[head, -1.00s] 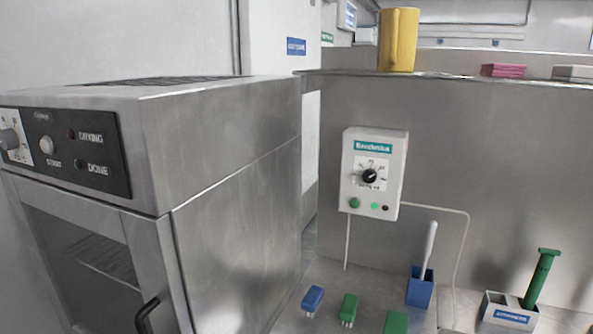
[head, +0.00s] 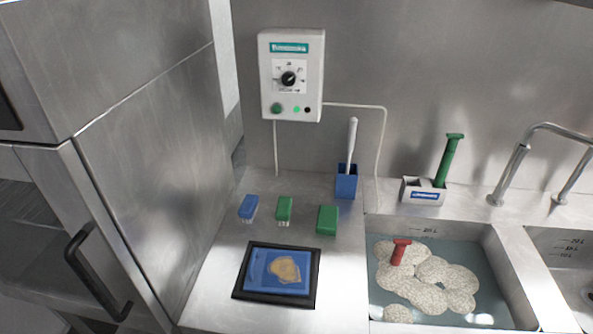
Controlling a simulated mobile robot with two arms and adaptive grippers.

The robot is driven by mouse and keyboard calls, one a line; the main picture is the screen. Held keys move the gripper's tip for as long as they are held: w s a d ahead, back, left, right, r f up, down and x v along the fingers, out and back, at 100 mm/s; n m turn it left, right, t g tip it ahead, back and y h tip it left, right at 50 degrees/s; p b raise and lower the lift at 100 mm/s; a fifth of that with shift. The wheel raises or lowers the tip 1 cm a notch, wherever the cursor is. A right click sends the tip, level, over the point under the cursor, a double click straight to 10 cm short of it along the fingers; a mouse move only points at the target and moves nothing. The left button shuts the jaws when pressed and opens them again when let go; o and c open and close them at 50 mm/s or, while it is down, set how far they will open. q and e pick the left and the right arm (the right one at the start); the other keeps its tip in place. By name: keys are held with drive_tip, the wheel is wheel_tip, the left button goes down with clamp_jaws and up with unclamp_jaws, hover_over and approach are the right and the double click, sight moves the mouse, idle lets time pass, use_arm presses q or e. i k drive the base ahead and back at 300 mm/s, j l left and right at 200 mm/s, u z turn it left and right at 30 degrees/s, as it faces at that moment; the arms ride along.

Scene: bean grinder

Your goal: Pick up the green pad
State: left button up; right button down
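A plain green block (head: 327,220), which looks like the green pad, lies on the steel counter in the head view, just left of the sink. Left of it is a smaller green brush (head: 285,208) with pale bristles below. A blue brush (head: 248,207) lies further left. These three stand apart in a row. Neither of my grippers shows in this view.
A black-framed tray (head: 237,290) with a blue inside lies in front of the row. A blue holder (head: 346,184) with a white-handled tool stands behind. The water-filled sink (head: 500,275) holds pale round pieces and a red-handled tool. A steel cabinet (head: 150,130) stands left.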

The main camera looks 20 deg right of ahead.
sight(327, 216)
drive_tip(key=z, duration=1.1)
drive_tip(key=l+u, duration=0.25)
drive_tip(key=l, duration=0.8)
